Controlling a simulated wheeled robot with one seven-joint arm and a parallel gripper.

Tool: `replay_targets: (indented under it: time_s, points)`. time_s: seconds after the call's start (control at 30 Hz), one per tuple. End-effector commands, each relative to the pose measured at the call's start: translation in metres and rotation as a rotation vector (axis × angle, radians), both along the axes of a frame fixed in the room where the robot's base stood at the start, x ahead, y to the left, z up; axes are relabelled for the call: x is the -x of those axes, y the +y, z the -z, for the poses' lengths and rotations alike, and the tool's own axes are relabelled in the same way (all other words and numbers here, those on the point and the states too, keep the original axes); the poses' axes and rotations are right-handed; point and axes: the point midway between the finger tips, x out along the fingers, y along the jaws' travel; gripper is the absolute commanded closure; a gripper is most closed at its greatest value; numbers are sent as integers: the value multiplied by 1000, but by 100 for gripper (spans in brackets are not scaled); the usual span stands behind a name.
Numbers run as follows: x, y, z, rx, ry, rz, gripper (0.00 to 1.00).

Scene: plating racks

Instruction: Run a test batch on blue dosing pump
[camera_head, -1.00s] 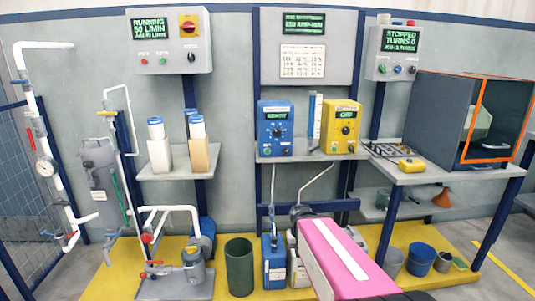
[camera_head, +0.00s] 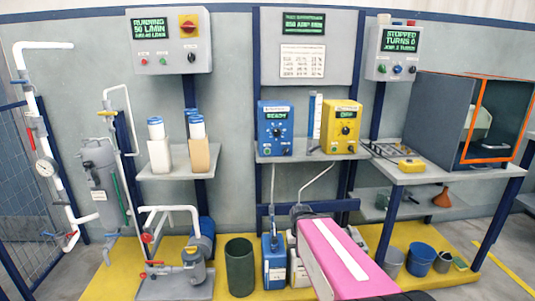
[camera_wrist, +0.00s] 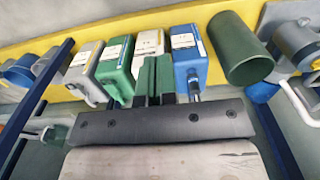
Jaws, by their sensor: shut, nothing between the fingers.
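The blue dosing pump (camera_head: 276,128) sits on the middle wall shelf, left of a similar yellow pump (camera_head: 341,127). Its lit green display appears to read READY, and it has a round knob and small buttons below. My gripper (camera_wrist: 154,78) is shut and empty in the wrist view, pointing over the containers on the floor. In the head view it is largely hidden beyond my pink arm, below the shelf and apart from the blue pump.
A blue canister (camera_wrist: 190,58) and an open green cylinder (camera_wrist: 240,48) stand on the yellow floor strip below. An orange-framed enclosure (camera_head: 497,120) is at the right. Hoses hang below the pump shelf.

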Motion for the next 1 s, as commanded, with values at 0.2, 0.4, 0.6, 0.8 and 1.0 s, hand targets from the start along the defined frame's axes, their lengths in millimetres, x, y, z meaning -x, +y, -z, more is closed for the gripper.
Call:
replay_targets:
  time_s: [0.2, 0.4, 0.6, 0.8, 1.0]
  points:
    - [-17, 5, -8, -18, -39, 45, 100]
    - [-74, 22, -42, -95, -172, 205, 100]
    - [-136, 42, -94, -221, -316, 408, 100]
    - [-192, 63, -154, -379, -435, 601, 100]
    - [-236, 80, -215, -543, -516, 767, 100]
